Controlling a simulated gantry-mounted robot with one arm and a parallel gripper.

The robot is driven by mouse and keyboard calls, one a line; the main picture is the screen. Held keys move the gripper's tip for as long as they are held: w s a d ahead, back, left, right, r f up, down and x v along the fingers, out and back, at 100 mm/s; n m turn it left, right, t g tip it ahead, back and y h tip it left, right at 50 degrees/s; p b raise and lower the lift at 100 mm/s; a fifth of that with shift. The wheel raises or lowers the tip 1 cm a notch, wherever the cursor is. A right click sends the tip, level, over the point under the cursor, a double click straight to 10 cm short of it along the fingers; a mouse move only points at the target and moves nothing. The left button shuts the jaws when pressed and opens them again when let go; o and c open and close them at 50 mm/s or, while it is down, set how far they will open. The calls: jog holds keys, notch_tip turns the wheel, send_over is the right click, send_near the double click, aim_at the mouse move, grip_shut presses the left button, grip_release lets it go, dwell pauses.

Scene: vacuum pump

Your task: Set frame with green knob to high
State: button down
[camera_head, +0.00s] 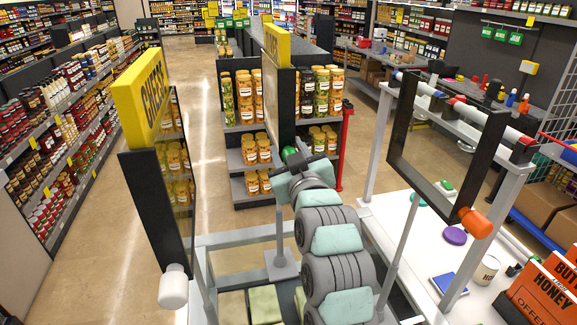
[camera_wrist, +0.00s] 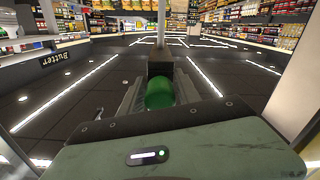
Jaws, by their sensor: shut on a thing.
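The green knob (camera_head: 290,154) is at the lower end of the middle frame (camera_head: 284,105), a dark upright panel under a yellow sign (camera_head: 277,44). My gripper (camera_head: 298,168) reaches up to the knob from below in the head view. In the wrist view the green knob (camera_wrist: 159,93) sits between the two fingers of my gripper (camera_wrist: 158,98), which are shut on it. The knob's far side is hidden. The frame's pole and base (camera_head: 282,262) stand partly behind my arm.
A frame with a yellow cheese sign (camera_head: 141,90) and a white knob (camera_head: 173,286) stands left. A frame with an orange knob (camera_head: 475,223) stands right on a pale table (camera_head: 412,247). A jar shelf (camera_head: 245,186) stands behind the middle frame. Open floor (camera_head: 190,175) lies left of it.

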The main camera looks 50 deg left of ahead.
jog(key=shift+s+r, duration=0.15)
jog(key=shift+r, duration=0.25)
jog(key=c, duration=1.1)
grip_release()
jog(key=shift+a, duration=0.1)
jog(key=shift+o, duration=0.2)
jog(key=shift+f, duration=0.1)
jog(key=shift+d, duration=0.3)
jog(key=b+v, duration=0.2)
jog(key=v, duration=0.8)
jog(key=shift+s, duration=0.15)
jog(key=shift+d, duration=0.15)
